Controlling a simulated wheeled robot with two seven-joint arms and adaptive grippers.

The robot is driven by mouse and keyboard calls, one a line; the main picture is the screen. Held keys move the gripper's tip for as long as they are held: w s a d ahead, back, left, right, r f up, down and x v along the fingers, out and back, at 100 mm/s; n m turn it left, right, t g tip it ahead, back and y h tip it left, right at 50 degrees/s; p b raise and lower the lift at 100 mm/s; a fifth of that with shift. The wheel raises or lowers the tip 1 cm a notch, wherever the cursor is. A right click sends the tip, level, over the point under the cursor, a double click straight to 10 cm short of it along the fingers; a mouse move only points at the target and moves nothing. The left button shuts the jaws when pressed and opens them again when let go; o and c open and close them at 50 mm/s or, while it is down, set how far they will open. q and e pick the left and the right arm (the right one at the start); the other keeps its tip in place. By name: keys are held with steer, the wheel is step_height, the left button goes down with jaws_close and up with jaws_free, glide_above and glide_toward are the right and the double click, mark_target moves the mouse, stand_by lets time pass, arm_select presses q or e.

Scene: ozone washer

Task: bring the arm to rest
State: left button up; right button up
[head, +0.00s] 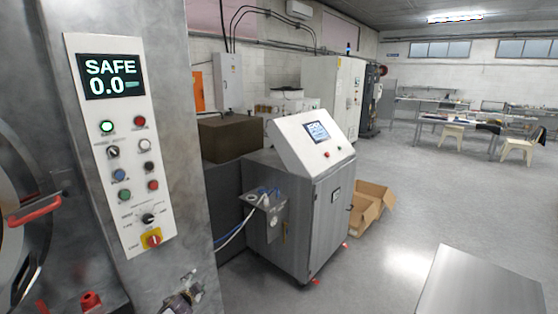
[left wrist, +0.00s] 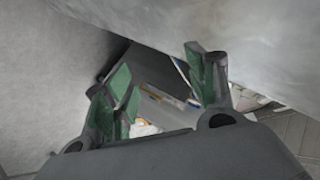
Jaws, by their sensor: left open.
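My left gripper (head: 184,298) shows small at the bottom edge of the head view, in front of the lower part of the grey metal washer column (head: 185,150). Most of the left arm is out of the picture. In the left wrist view the left gripper (left wrist: 163,78) has its two green-padded fingers spread apart, with nothing held between them. Pale grey surfaces lie close around it there. My right gripper is in neither view.
The washer's control panel (head: 119,145) reads SAFE 0.0, with a green lamp lit. A wheeled metal cabinet (head: 308,217) with a screen stands right of it, beside an open cardboard box (head: 371,207). A metal tabletop (head: 480,285) lies lower right. Floor between is clear.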

arm_select(q)
steer(key=s+f+n+g+b, duration=0.1)
steer(key=s+f+n+g, duration=0.2)
steer(key=s+f, duration=1.2)
steer(key=s+f+n+g+b, duration=0.1)
steer(key=s+f+n+g, duration=0.2)
steer(key=s+f, duration=1.25)
steer(key=s+d+f+g, duration=0.1)
steer(key=s+f, duration=0.4)
steer(key=s, duration=0.7)
steer(key=s+d+f+n+g+h+b, duration=0.1)
steer(key=s+d+f, duration=0.3)
steer(key=s, duration=0.8)
steer(key=s+d+f+g, duration=0.2)
steer(key=s+f, duration=0.5)
steer(key=s, duration=0.5)
steer(key=shift+s+d+f+n+g+h+b, duration=0.2)
steer(key=shift+s+d+n+g+h+b, duration=0.1)
steer(key=shift+s+d+n+g+b, duration=0.15)
